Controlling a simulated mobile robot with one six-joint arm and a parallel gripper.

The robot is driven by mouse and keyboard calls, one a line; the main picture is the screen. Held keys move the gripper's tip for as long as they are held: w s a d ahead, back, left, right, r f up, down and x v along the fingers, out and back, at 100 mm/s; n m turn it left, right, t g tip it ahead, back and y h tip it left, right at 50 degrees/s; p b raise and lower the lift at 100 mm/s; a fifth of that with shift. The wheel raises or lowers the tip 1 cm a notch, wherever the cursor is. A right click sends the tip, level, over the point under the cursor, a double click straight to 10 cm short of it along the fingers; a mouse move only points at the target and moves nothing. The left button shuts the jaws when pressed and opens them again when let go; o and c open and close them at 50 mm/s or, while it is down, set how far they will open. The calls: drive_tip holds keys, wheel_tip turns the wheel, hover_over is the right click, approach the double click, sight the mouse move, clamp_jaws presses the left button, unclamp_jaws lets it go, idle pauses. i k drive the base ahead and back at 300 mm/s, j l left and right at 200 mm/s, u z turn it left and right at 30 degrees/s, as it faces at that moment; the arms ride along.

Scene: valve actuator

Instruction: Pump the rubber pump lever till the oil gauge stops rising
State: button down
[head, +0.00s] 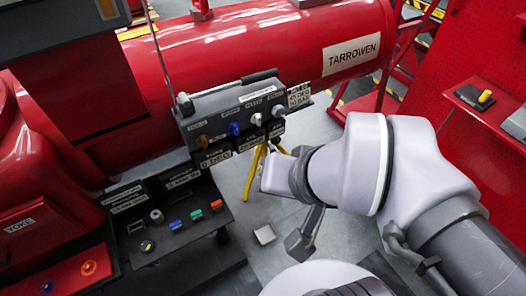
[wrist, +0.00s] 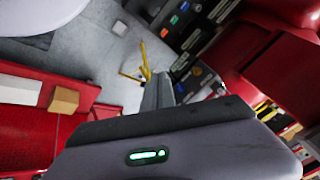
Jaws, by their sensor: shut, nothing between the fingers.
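A lever with a black grip (head: 259,76) lies nearly level along the top of the grey control box (head: 205,103), in front of the red tank. I take it for the pump lever. The box front carries a brown, a blue and pale knobs with small labels. I cannot make out an oil gauge. My gripper (wrist: 158,90) shows in the wrist view with its fingers together and nothing between them. In the head view my arm reaches in from the right, below and right of the box, apart from the lever.
The red tank (head: 250,45) marked TARROWEN runs behind the box. A yellow tripod stand (head: 254,172) is beneath it. A dark panel with coloured switches (head: 177,226) is at lower left. A red bench (head: 488,110) is at right. Grey floor is partly open between.

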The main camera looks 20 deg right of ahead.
sight(256, 77)
drive_tip(key=i+l+z, duration=0.1)
drive_tip(key=i, duration=0.75)
